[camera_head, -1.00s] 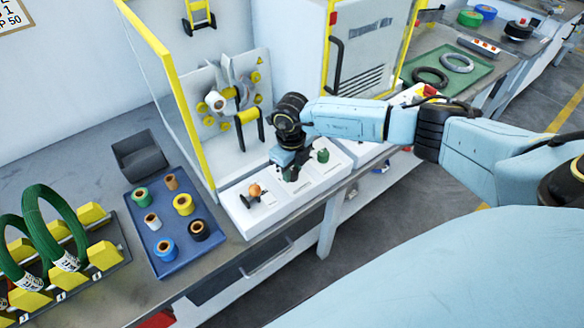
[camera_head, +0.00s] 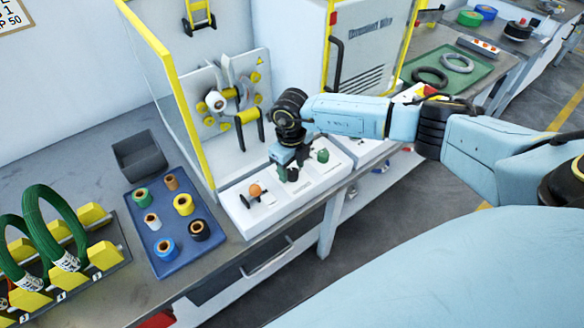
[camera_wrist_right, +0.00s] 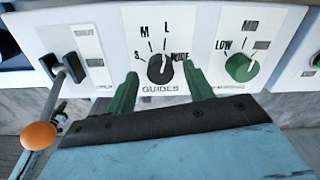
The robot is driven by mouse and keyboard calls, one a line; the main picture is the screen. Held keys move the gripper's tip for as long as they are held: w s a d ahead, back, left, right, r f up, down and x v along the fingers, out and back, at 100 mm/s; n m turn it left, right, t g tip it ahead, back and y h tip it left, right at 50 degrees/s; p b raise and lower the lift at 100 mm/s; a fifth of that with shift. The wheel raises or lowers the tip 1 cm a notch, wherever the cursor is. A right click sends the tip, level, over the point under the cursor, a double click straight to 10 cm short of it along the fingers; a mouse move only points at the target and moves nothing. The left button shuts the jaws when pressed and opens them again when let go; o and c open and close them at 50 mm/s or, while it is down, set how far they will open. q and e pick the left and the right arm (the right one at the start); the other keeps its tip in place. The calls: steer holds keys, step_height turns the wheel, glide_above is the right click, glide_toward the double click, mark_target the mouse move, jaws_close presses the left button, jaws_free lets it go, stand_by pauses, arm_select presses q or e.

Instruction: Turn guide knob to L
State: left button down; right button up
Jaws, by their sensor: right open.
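The black guide knob (camera_wrist_right: 160,70) sits on the white panel above the word GUIDES, with S, M, L and WIDE marked around it. I cannot tell for certain which mark its pointer faces. My right gripper (camera_wrist_right: 162,76) is open, its two green fingers on either side of the knob, with gaps visible between them and it. In the head view my right gripper (camera_head: 292,170) is over the white control panel (camera_head: 240,217) and hides the guide knob. My left gripper is not in view.
A green knob marked LOW and MID (camera_wrist_right: 240,66) is right of the guide knob. A lever with an orange ball (camera_wrist_right: 38,136) is at left. A blue tray (camera_head: 170,262) of tape rolls and green coils (camera_head: 52,215) lie farther left.

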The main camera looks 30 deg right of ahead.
mark_target(291, 172)
step_height(291, 172, up, 12)
steer(key=shift+r, duration=0.2)
steer(key=shift+a, duration=0.1)
stand_by(0.4)
